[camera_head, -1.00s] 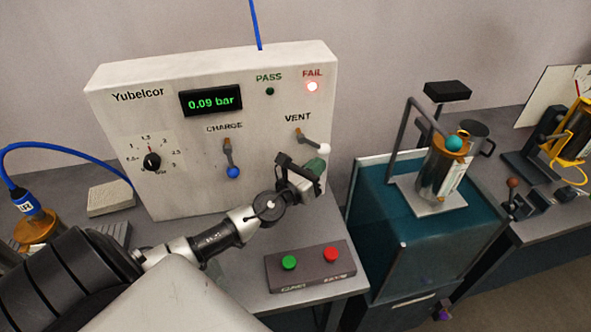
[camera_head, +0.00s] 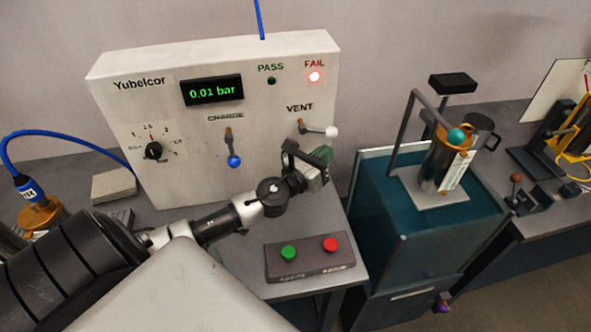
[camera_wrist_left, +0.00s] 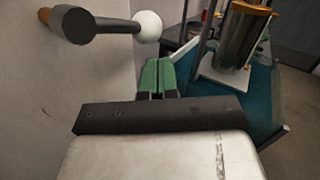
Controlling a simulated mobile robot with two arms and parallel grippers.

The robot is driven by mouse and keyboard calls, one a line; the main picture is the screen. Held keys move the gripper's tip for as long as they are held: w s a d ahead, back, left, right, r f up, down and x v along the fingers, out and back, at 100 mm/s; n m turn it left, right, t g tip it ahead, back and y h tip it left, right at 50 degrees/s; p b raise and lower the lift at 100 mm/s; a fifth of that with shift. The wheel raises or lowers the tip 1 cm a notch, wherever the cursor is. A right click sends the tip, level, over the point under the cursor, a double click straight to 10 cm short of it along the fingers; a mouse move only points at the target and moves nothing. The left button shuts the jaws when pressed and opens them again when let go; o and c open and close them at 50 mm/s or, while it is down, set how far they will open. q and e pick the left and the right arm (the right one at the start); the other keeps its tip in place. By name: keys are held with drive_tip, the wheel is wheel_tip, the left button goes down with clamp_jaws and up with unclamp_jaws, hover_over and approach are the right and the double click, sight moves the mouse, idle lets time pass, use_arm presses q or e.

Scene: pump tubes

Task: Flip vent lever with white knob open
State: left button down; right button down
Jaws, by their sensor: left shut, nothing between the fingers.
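The vent lever (camera_head: 313,129) is on the right of the white panel under the VENT label. Its grey arm points right, nearly level, with the white knob (camera_head: 332,132) at its end. In the left wrist view the lever's arm (camera_wrist_left: 95,25) runs across the top to the white knob (camera_wrist_left: 149,27). My left gripper (camera_head: 323,154) is just below the knob, its green fingers shut and empty. In the left wrist view the fingertips (camera_wrist_left: 158,64) sit below the knob, seemingly apart from it. My right gripper is not seen.
The charge lever with a blue knob (camera_head: 234,161) hangs down at left. A button box (camera_head: 309,262) is in front. A teal cabinet (camera_head: 385,235) stands at right.

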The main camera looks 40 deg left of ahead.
use_arm(q)
drive_tip(key=s+a+b, duration=0.1)
drive_tip(key=s+b, duration=0.1)
drive_tip(key=s, duration=0.6)
drive_tip(key=shift+s+f, duration=0.35)
drive_tip(key=shift+f, duration=0.05)
